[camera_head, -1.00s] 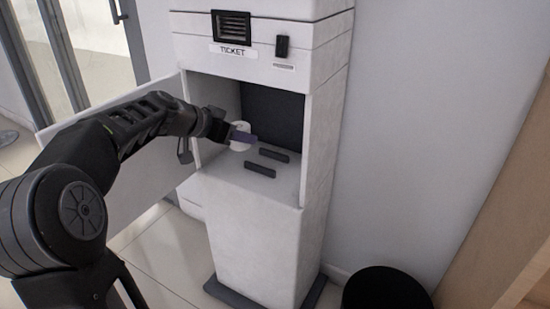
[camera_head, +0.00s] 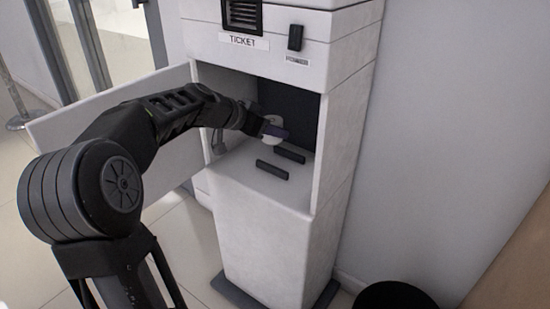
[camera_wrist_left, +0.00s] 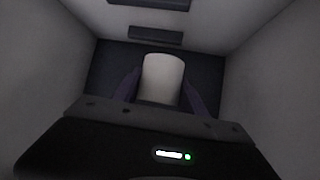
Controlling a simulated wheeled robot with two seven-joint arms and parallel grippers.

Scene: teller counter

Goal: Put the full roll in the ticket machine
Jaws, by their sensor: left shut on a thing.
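The ticket machine (camera_head: 262,235) is a tall white cabinet with its compartment open. My left arm reaches into the compartment from the left. My left gripper (camera_head: 274,131) is shut on a white paper roll (camera_head: 268,122), which is partly hidden behind it in the head view. In the left wrist view the roll (camera_wrist_left: 162,78) sits between the two purple fingers. Two dark bars, a rear one (camera_head: 290,153) and a front one (camera_head: 272,170), lie on the compartment floor. The roll appears above and behind them. Whether it touches anything is unclear. My right gripper is out of view.
The machine's white door (camera_head: 110,132) stands open to the left, behind my left arm. The compartment's side walls are close around the gripper. A black round bin (camera_head: 395,297) stands at the lower right by the wall. Tiled floor is clear at lower left.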

